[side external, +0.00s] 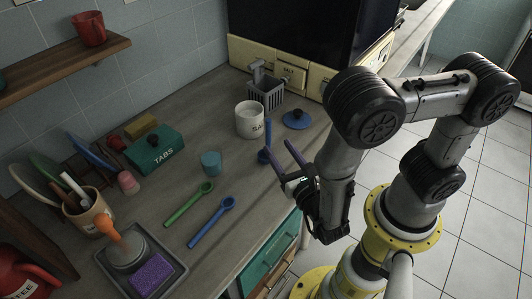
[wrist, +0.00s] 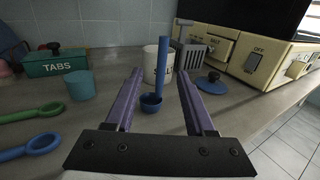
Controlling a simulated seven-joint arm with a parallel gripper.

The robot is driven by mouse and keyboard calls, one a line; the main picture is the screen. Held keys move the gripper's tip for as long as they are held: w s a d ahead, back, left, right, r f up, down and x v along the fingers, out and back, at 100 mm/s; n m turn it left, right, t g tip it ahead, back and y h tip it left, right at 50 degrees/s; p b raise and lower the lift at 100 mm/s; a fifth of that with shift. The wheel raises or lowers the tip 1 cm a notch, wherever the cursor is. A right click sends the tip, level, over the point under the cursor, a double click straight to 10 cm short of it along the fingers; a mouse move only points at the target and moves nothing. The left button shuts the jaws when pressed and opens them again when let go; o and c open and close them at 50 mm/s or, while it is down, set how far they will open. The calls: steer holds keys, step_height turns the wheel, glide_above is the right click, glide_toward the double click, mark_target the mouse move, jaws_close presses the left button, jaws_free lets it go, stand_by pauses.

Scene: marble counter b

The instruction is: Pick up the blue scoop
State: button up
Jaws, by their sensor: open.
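The blue scoop (side external: 265,156) is on the counter in front of the white salt jar, its bowl low and its handle pointing up. In the wrist view its round bowl (wrist: 151,104) and tall handle (wrist: 164,66) show between my two purple fingers. My gripper (side external: 279,148) is open and empty, just right of the scoop in the side view, fingertips pointing toward it. In the wrist view my gripper (wrist: 160,74) frames the scoop. I cannot tell whether the handle is between the fingertips or a little beyond them.
The salt jar (side external: 249,121), grey basket (side external: 267,92) and blue lid (side external: 295,119) stand behind the scoop. A teal cup (side external: 211,164), green spoon (side external: 188,204) and blue spoon (side external: 212,221) lie left, with a TABS box (side external: 155,150) beyond. The counter edge is near my gripper.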

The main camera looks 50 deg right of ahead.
mark_target(269, 133)
steer(key=x, duration=0.5)
steer(key=shift+w+d, duration=0.2)
steer(key=shift+w, duration=0.1)
steer(key=shift+x, duration=2.55)
steer(key=shift+d+f, duration=0.15)
jaws_close()
